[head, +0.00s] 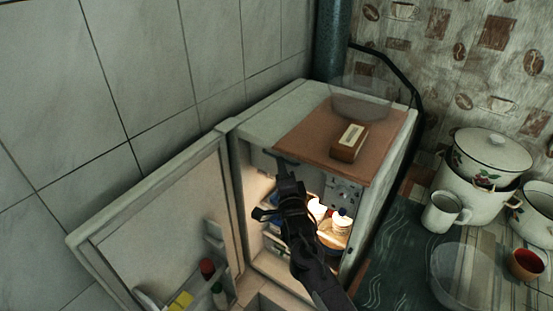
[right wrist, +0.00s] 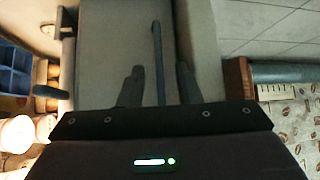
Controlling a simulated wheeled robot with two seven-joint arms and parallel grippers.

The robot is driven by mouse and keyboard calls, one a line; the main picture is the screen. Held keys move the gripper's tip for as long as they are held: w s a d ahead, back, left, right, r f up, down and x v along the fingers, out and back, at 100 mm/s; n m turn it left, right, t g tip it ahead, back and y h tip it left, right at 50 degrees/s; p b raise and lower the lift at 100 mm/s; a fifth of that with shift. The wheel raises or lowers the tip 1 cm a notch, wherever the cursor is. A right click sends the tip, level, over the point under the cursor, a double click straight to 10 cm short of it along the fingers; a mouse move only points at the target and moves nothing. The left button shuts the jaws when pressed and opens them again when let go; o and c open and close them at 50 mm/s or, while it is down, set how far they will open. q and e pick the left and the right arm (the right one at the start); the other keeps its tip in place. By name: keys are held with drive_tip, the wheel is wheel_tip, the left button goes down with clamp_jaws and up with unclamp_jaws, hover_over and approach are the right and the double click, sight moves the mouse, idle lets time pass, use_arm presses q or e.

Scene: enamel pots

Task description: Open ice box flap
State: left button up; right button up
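The small fridge (head: 240,180) stands with its door (head: 160,225) swung open to the left. The ice box flap (right wrist: 105,50) is a plain grey panel at the top of the compartment, and it looks closed. In the right wrist view a dark bar-shaped handle (right wrist: 157,60) stands on it. My right gripper (head: 276,196) is at the upper fridge opening. In the right wrist view its two fingers (right wrist: 160,88) are apart, with the handle between them; I cannot tell whether they touch it. My arm hides much of the flap in the head view. My left gripper is not in view.
A lit shelf below holds a white jar (head: 341,222) and other items. The door shelves hold bottles and a yellow packet (head: 181,302). A brown board (head: 315,137) with a small box (head: 349,143) covers the fridge top. Enamel pots (head: 482,160) and a mug (head: 443,213) stand at the right.

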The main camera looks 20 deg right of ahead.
drive_tip(key=shift+w+d+r, duration=0.15)
drive_tip(key=shift+w, duration=1.6)
clamp_jaws()
